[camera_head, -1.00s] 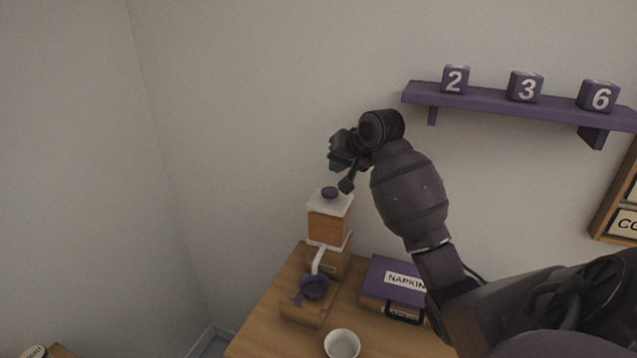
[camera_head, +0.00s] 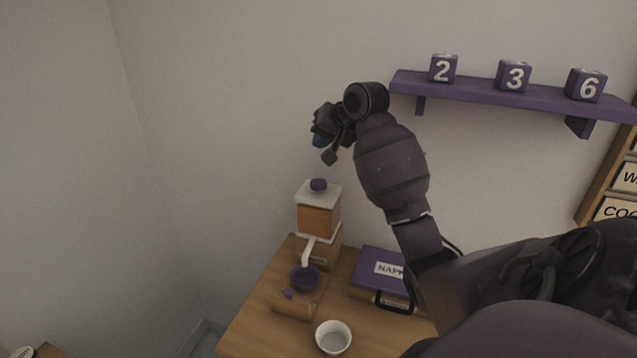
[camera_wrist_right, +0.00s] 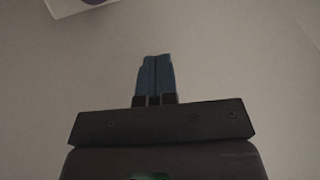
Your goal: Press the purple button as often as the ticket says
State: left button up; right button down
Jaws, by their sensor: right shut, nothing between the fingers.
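The purple button (camera_head: 318,185) is a round knob on the white top of an orange and wood dispenser (camera_head: 318,218) at the back of the wooden counter. My right gripper (camera_head: 320,140) is shut and empty, in the air above the button and apart from it. In the right wrist view my blue fingertips (camera_wrist_right: 155,75) are together. A purple patch on a white surface (camera_wrist_right: 92,1), probably the button on its white top, is cut off at the upper edge. No ticket can be made out. My left gripper is not in view.
A purple cup (camera_head: 305,277) sits below the dispenser's white spout. A white bowl (camera_head: 333,338) stands in front. A purple napkin box (camera_head: 380,270) is to the right. A purple shelf (camera_head: 500,92) holds cubes marked 2, 3 and 6.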

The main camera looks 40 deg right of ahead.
aim_at(321, 182)
jog(key=shift+f, duration=3.8)
jog(key=shift+f, duration=0.1)
jog(key=shift+f, duration=0.25)
jog(key=shift+f, duration=0.85)
jog(key=shift+r, duration=0.15)
dwell(0.4)
jog(key=shift+r, duration=1.1)
jog(key=shift+r, duration=2.5)
